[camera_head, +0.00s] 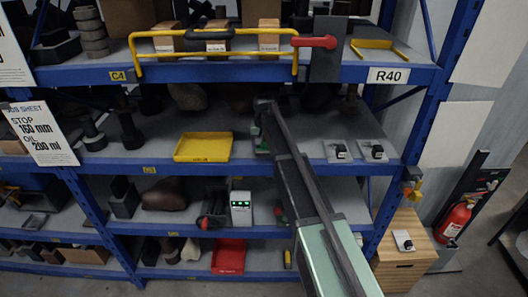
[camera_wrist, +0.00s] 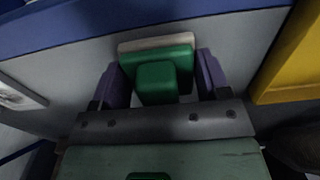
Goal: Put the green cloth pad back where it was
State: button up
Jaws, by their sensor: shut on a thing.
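The green cloth pad (camera_wrist: 157,52) is a green block with a raised green grip and a pale layer along its far edge. It sits between the two purple fingers of my gripper (camera_wrist: 157,77), which is shut on it. In the head view a small green patch (camera_head: 262,147) shows at the end of my arm, over the middle shelf, right of the yellow tray (camera_head: 203,147). My arm hides most of it there. I cannot tell whether the pad touches the shelf.
The yellow tray's edge (camera_wrist: 290,60) is close on the right in the wrist view. Two white plates with black knobs (camera_head: 338,151) (camera_head: 373,151) stand to the right on the same shelf. A blue shelf beam (camera_wrist: 60,35) crosses the wrist view. A yellow rail (camera_head: 215,57) hangs above.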

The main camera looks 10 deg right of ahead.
aim_at(264, 150)
notch_tip(264, 150, down, 3)
jog(key=shift+b, duration=0.5)
jog(key=shift+s+r+p, duration=0.15)
jog(key=shift+r+p, duration=0.15)
jog(key=shift+r, duration=0.05)
jog(key=shift+c, duration=0.3)
jog(key=shift+f, duration=0.25)
jog(key=o, duration=0.9)
jog(key=shift+r, duration=0.1)
notch_tip(264, 150, up, 8)
jog(key=p, duration=0.8)
jog(key=shift+r, duration=0.1)
jog(key=shift+s, duration=0.2)
jog(key=s+n, duration=0.2)
jog(key=s, duration=3.5)
jog(key=shift+f, duration=0.2)
